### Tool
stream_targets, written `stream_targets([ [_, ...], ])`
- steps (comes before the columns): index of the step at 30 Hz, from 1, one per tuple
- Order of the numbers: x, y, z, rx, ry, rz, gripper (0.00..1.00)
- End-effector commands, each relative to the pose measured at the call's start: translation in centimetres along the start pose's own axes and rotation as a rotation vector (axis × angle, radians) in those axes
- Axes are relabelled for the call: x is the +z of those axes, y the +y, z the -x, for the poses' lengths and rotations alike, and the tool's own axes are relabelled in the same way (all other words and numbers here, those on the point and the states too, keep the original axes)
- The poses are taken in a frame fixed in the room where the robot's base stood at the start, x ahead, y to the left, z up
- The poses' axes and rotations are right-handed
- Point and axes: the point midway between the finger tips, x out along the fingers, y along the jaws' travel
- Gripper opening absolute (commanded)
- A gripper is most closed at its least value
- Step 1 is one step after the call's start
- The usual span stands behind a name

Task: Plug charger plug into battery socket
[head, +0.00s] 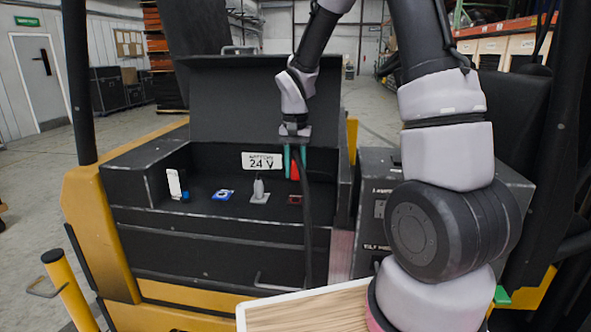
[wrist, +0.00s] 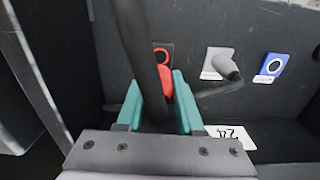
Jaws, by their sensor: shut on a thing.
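My gripper (head: 295,163) has teal fingers and is shut on the red charger plug (head: 295,171), above the open battery box. A thick black cable (head: 306,225) runs from the plug and hangs over the box front. In the wrist view the red plug (wrist: 166,82) sits between the fingers (wrist: 157,92), partly hidden by the cable (wrist: 145,50). The dark red battery socket (head: 294,200) lies below the plug, with a visible gap in the head view. It also shows just beyond the plug in the wrist view (wrist: 159,46), partly covered.
A grey connector (head: 259,190) stands on a plate left of the socket. A blue socket plate (head: 222,195) and a white upright piece (head: 174,184) are farther left. A 24 V label (head: 262,161) is on the back wall. The raised lid (head: 240,100) stands behind.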

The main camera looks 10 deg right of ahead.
Motion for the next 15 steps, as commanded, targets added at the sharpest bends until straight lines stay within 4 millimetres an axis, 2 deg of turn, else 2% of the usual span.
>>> stream_targets([
  [10,0.0,0.0,-0.2,0.0,-0.001,0.0,0.0],
  [15,0.0,0.0,-1.2,0.001,-0.002,0.001,0.0],
])
